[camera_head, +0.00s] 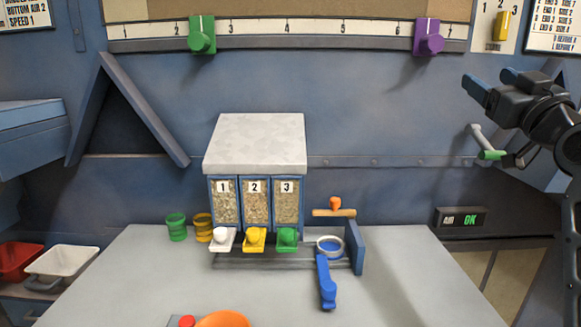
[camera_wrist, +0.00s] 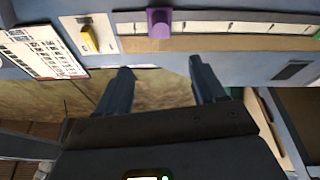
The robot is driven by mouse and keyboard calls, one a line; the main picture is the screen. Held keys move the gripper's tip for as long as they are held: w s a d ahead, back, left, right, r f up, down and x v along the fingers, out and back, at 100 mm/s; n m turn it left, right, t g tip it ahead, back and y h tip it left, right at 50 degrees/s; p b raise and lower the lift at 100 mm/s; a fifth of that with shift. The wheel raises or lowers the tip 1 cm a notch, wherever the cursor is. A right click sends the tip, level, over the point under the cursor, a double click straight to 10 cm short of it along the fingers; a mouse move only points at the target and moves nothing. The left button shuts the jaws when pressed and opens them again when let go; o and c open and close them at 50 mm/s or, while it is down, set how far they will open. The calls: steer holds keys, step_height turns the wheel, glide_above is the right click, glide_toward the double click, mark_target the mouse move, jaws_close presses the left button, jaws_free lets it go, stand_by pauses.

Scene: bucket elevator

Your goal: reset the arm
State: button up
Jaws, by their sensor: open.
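My gripper (camera_head: 493,86) is at the upper right of the head view, raised above the table and in front of the blue wall. Its two blue fingers point left and stand apart, with nothing between them. In the wrist view my gripper (camera_wrist: 160,82) shows both fingers spread and empty. The purple slider knob (camera_wrist: 159,23) and the yellow knob (camera_wrist: 89,39) on the wall lie beyond the fingertips in that view. My arm enters from the right edge of the head view.
A dispenser (camera_head: 255,155) with three numbered bins stands on the grey table (camera_head: 130,280). A green-handled crank (camera_head: 490,155) sits on the wall just below my gripper. Red (camera_head: 18,260) and white (camera_head: 62,262) trays are at left.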

steer(key=s+a+f+m+g+h+p, duration=0.1)
steer(key=s+a+f, duration=0.2)
steer(key=s+f, duration=0.6)
steer(key=s+a+f+m+g+h, duration=0.1)
steer(key=s+a+f+m, duration=0.3)
steer(key=f, duration=0.8)
steer(key=s+a+f+n+g+p, duration=0.1)
steer(key=s+f+g, duration=0.1)
steer(key=s+f, duration=0.75)
steer(key=s+a+f+g+p, duration=0.1)
steer(key=s+a+f, duration=0.15)
steer(key=s, duration=0.65)
steer(key=s+a+f+g, duration=0.15)
steer(key=s+f, duration=0.25)
steer(key=s, duration=0.4)
steer(key=s+a+r, duration=0.1)
steer(key=s+r, duration=0.1)
steer(key=s, duration=0.5)
steer(key=s+a+r+n, duration=0.1)
steer(key=s+r, duration=0.1)
steer(key=s, duration=0.6)
steer(key=shift+s+g+y+p, duration=0.25)
steer(key=shift+g+y+p, duration=0.1)
steer(key=shift+y+p, duration=0.1)
